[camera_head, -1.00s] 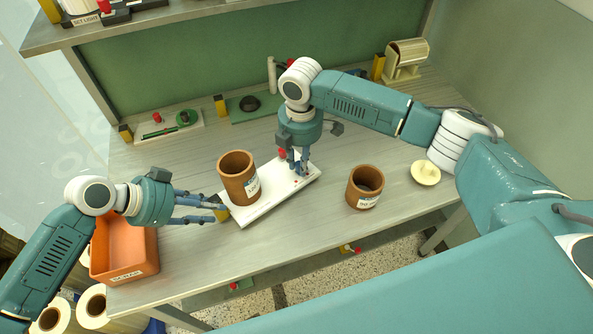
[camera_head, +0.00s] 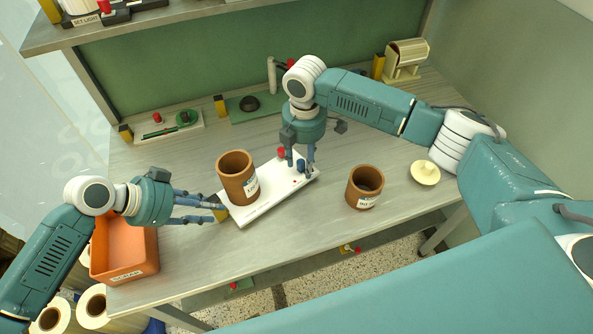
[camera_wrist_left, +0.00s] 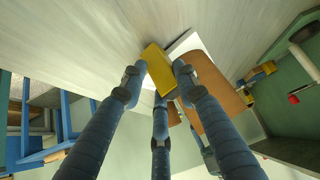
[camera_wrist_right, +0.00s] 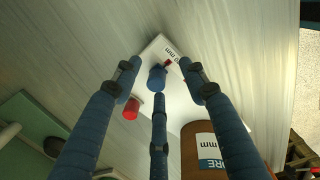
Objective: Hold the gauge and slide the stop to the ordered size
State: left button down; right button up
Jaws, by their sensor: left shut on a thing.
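The gauge is a white board (camera_head: 262,207) lying diagonally on the table, with a yellow block (camera_wrist_left: 155,68) at its left end. My left gripper (camera_head: 216,211) is shut on that yellow block; its fingers flank it in the left wrist view. A brown core (camera_head: 238,178) with a white-and-blue label stands on the board. A blue knob (camera_wrist_right: 157,78), seemingly the stop, and a red knob (camera_wrist_right: 131,108) are near the board's right end. My right gripper (camera_head: 301,170) is over that end, its fingers spread around the blue knob without visible contact. Printed sizes are mostly hidden.
Another brown core (camera_head: 365,188) and a cream disc (camera_head: 425,172) stand to the right. An orange bin (camera_head: 128,272) is at the front left. Small fixtures (camera_head: 170,126) line the table's back. The table's front middle is clear.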

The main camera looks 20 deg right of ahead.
aim_at(303, 162)
pick_arm(q)
jog(key=shift+f, duration=0.1)
pick_arm(e)
jog(key=shift+a, duration=0.1)
pick_arm(q)
jog(key=shift+s, duration=0.1)
pick_arm(e)
jog(key=shift+r, duration=0.4)
pick_arm(q)
jog(key=shift+d, duration=0.1)
pick_arm(e)
notch_tip(303, 162, up, 11)
jog(key=shift+r, duration=0.1)
pick_arm(q)
jog(key=c, duration=1.2)
grip_release()
jog(key=v, duration=1.2)
